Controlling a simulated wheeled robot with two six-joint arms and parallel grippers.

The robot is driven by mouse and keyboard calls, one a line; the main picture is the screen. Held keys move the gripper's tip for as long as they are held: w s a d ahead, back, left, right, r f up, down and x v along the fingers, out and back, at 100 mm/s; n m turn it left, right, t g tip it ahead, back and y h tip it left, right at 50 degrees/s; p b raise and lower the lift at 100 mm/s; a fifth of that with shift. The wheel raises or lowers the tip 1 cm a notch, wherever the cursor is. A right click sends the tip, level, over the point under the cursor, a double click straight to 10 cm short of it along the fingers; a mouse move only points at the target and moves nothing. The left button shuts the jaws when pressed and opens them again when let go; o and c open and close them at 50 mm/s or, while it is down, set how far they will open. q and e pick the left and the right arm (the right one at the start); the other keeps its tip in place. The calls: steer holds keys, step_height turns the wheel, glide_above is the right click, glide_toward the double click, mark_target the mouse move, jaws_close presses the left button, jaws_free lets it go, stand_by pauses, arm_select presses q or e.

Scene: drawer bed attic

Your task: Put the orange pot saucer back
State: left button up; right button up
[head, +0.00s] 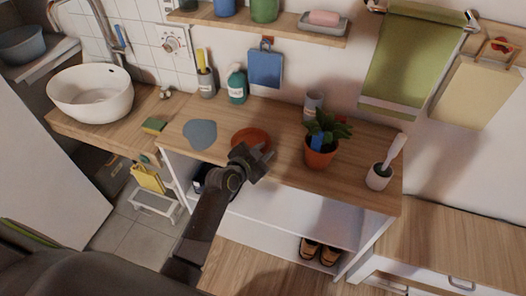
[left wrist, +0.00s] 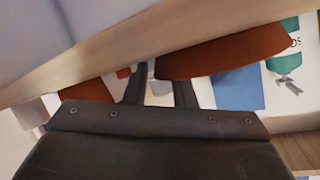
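The orange pot saucer (head: 251,137) lies on the wooden counter near its front edge, left of the potted plant. My left gripper (head: 257,155) is at the saucer's near side in the head view and covers part of it. In the left wrist view, which looks upside down, the saucer (left wrist: 225,57) is close ahead. The left gripper's two fingers (left wrist: 160,90) stand apart there, with the saucer's edge close to the right one; whether they touch is unclear. The orange pot (head: 320,153) with its green plant stands to the right. My right gripper is in neither view.
A blue-grey mat (head: 200,134) lies left of the saucer. A teal bottle (head: 237,84) and a brush cup (head: 206,82) stand behind. A white cup with a brush (head: 379,176) stands at the right. An open shelf (head: 300,215) lies below the counter (head: 350,190).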

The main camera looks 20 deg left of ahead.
arm_select(q)
steer(key=shift+r, duration=0.2)
steer(key=shift+s+a, duration=0.1)
steer(key=shift+s, duration=0.25)
steer(key=v, duration=1.1)
steer(key=shift+b, duration=0.3)
steer(key=shift+s, duration=0.15)
